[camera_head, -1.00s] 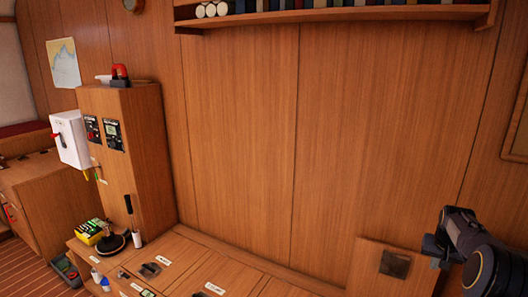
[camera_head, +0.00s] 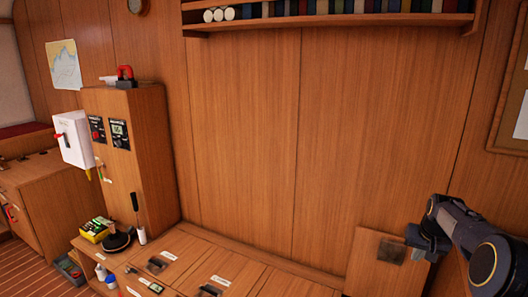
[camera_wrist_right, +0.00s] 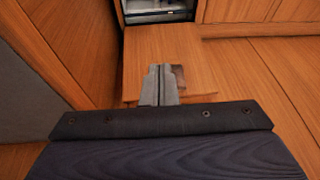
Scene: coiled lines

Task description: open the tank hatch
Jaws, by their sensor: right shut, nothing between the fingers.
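The wooden bench top (camera_head: 240,275) in the head view has several hatch lids with dark recessed pulls and small white labels. I cannot read which label marks the tank hatch. A pale wooden panel (camera_head: 366,245) with a dark square plate (camera_head: 392,251) stands at the lower right. My right gripper (camera_head: 415,246) is beside that plate, shut and empty; I cannot tell whether it touches. In the right wrist view the shut fingers (camera_wrist_right: 159,84) point over a wooden panel (camera_wrist_right: 145,45), with a dark patch (camera_wrist_right: 178,74) just right of the tips. My left gripper is out of view.
A wooden cabinet (camera_head: 150,160) with switch panels and a white box (camera_head: 73,140) stands at left. A yellow-green box (camera_head: 95,229), a black round-based object (camera_head: 118,240) and small bottles (camera_head: 105,276) are on the bench's left end. A bookshelf (camera_head: 330,22) runs above the bare wall.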

